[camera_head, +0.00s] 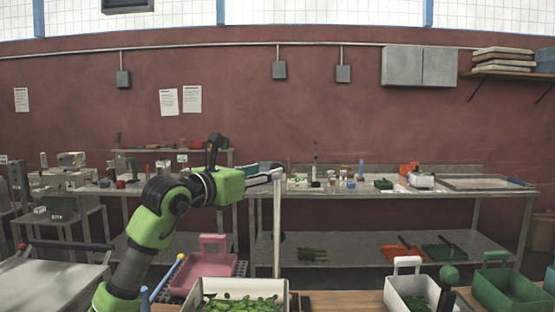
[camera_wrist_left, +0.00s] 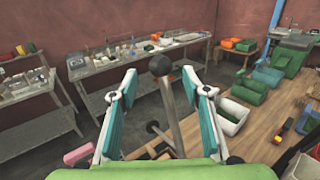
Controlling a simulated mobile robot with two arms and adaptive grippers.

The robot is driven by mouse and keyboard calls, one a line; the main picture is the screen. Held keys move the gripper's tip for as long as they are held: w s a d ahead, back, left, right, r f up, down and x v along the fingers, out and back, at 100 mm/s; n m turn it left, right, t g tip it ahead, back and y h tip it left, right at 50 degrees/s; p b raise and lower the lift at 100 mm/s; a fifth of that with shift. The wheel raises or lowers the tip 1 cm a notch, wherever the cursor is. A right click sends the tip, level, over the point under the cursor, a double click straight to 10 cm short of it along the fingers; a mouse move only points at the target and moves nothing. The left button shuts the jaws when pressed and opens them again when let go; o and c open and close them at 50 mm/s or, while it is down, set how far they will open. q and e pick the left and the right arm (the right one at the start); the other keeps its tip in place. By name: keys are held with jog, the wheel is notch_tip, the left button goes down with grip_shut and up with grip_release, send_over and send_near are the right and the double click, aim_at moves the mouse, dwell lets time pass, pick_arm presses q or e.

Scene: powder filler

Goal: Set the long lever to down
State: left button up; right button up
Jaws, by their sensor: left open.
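The long lever is an upright grey metal rod (camera_head: 277,228) in the head view. In the left wrist view its shaft (camera_wrist_left: 173,115) rises to a dark round knob (camera_wrist_left: 160,66). My left gripper (camera_head: 266,173) is at the rod's upper end in the head view; the knob cannot be made out there. In the left wrist view the teal-padded fingers of the gripper (camera_wrist_left: 159,76) are spread apart, with the lever between them and gaps on both sides. Whether the lever is touched lower down cannot be told. My right gripper is not in view.
A bin of green leaves (camera_head: 240,304), a pink bin (camera_head: 205,274), a white bin (camera_head: 405,280) and a green bin (camera_head: 510,290) stand nearby. A shorter stick with a dark ball (camera_head: 449,275) stands at the right. Behind is a bench (camera_head: 400,192) with small items.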

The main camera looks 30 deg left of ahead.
aim_at(274, 168)
pick_arm(q)
jog(key=w+p, duration=0.1)
jog(key=w, duration=0.4)
jog(key=shift+d+r+p, duration=0.1)
jog(key=shift+d+p, duration=0.05)
jog(key=shift+p, duration=0.2)
jog(key=shift+w, duration=0.5)
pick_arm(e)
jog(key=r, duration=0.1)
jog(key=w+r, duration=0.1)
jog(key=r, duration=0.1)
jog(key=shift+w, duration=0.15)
pick_arm(q)
grip_shut()
